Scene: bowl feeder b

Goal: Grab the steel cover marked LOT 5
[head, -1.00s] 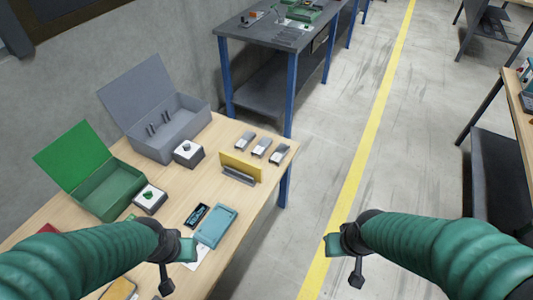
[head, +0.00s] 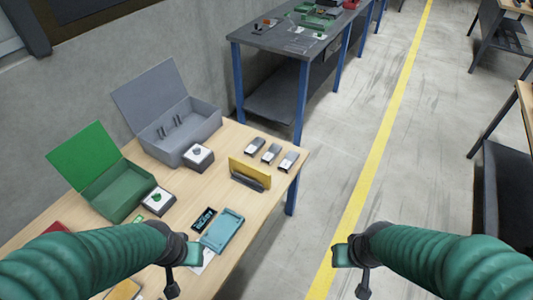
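Three small steel covers lie in a row near the far right corner of the wooden table: a left one (head: 255,146), a middle one (head: 271,153) and a right one (head: 288,161). Each has a pale label, too small to read, so I cannot tell which is LOT 5. My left gripper (head: 183,270) is over the near part of the table, close to a teal tray and well short of the covers. My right gripper (head: 352,268) is over the floor, right of the table. Neither visibly holds anything; I cannot make out their finger gaps.
A yellow plate in a dark holder (head: 248,174) stands just in front of the covers. The teal tray (head: 224,230), a dark display (head: 203,219), an open green box (head: 115,190) and an open grey box (head: 185,135) share the table. A dark workbench (head: 280,45) stands beyond.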

